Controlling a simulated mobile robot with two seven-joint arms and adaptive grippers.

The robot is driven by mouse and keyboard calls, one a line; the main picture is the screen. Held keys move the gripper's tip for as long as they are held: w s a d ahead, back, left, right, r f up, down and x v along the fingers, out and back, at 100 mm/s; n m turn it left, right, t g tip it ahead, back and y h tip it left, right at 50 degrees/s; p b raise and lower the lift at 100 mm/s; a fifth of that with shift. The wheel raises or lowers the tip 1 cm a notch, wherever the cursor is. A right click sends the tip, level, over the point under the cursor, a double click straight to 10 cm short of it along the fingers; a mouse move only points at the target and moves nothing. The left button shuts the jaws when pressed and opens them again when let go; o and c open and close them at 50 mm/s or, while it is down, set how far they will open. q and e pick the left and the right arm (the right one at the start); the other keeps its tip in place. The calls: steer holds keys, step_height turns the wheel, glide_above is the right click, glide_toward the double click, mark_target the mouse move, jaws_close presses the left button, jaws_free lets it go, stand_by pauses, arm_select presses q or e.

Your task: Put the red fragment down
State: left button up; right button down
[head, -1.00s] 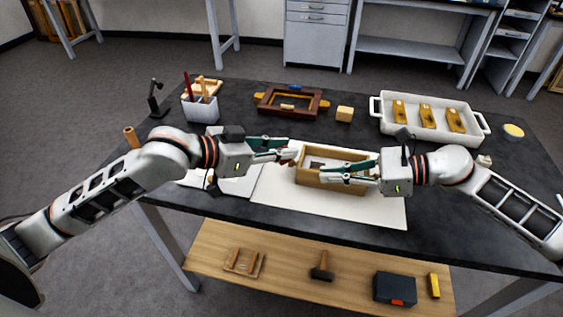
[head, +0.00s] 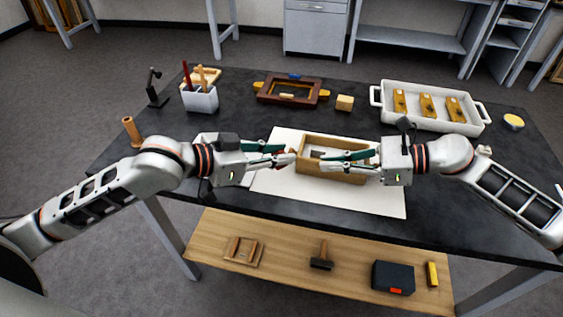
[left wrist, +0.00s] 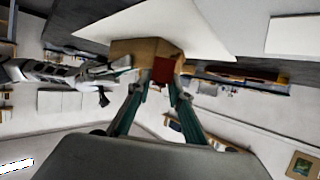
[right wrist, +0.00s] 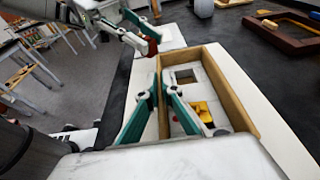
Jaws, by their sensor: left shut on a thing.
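My left gripper (head: 286,159) is shut on the red fragment (left wrist: 163,70), just left of the wooden box (head: 335,175). In the head view the fingers mostly hide the fragment; it also shows as a dark red patch in the right wrist view (right wrist: 152,47). The fragment is held above the white sheet, outside the box. My right gripper (head: 340,163) has its fingers on either side of the box's near wall; I cannot tell whether they press on it. Inside the box lie a pale lining with a dark square and a yellow piece (right wrist: 201,111).
The box stands on a white sheet (head: 300,197) on the dark table. Behind are a brown frame (head: 290,90), a small wooden block (head: 345,103) and a white tray (head: 432,120) with several yellow pieces. A white cup (head: 200,99) with tools stands back left.

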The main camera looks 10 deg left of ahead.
arm_select(q)
steer(key=shift+f, duration=1.85)
steer(key=shift+f, duration=0.15)
steer(key=o, duration=1)
steer(key=shift+o, duration=0.2)
